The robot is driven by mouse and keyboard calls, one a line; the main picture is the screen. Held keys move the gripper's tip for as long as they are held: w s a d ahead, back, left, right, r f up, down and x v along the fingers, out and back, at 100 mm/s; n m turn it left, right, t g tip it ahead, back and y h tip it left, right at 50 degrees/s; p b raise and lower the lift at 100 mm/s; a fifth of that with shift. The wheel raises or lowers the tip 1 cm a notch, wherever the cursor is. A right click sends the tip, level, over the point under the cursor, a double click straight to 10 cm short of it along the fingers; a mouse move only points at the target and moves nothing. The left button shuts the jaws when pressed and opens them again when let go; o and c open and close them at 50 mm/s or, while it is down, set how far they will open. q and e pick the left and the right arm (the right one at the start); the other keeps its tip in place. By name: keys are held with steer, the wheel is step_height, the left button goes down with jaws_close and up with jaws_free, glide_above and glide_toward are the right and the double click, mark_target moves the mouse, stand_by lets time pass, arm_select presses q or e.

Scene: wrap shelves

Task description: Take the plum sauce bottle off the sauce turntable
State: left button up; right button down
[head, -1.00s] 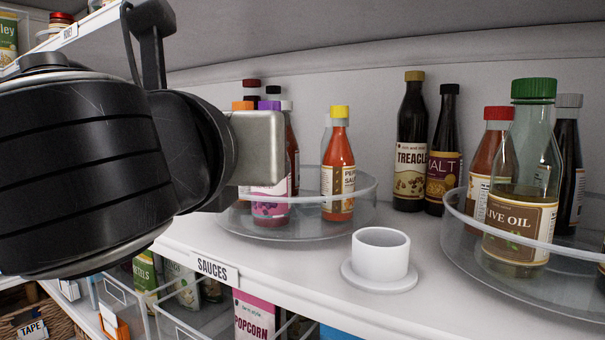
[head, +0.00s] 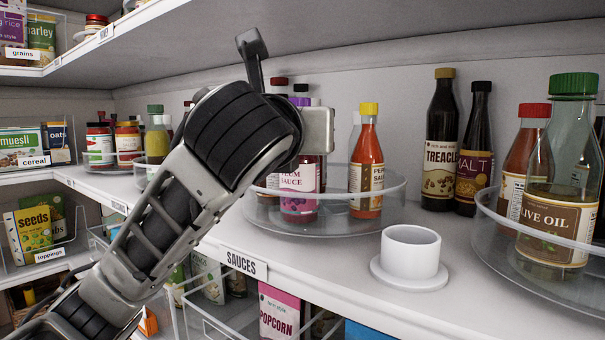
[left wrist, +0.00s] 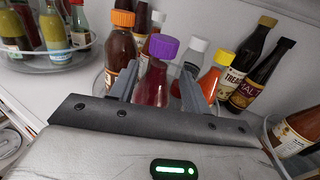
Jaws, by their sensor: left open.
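The plum sauce bottle (head: 299,192) has a purple cap and a pink label. It stands upright on the clear round sauce turntable (head: 392,198), near its front. In the left wrist view the bottle's purple cap (left wrist: 164,48) shows between the two fingers of my left gripper (left wrist: 160,80). The gripper is open, with a finger to each side of the bottle; I cannot tell whether either touches it. In the head view the gripper's body (head: 319,131) partly covers the bottle's top, and its fingers are hidden. My right gripper is in neither view.
A red bottle with a yellow cap (head: 367,165) stands close to the right of the plum sauce, with other bottles behind. A white cup-like holder (head: 411,253) sits on the shelf front. Another turntable with olive oil (head: 549,222) is at right. A shelf hangs above.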

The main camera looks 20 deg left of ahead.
arm_select(q)
steer(key=w, duration=0.2)
steer(key=w+r+p, duration=0.1)
steer(key=shift+w+a, duration=0.35)
steer(key=shift+w, duration=0.05)
steer(key=shift+w+f, duration=0.1)
steer(key=shift+w, duration=0.35)
jaws_close()
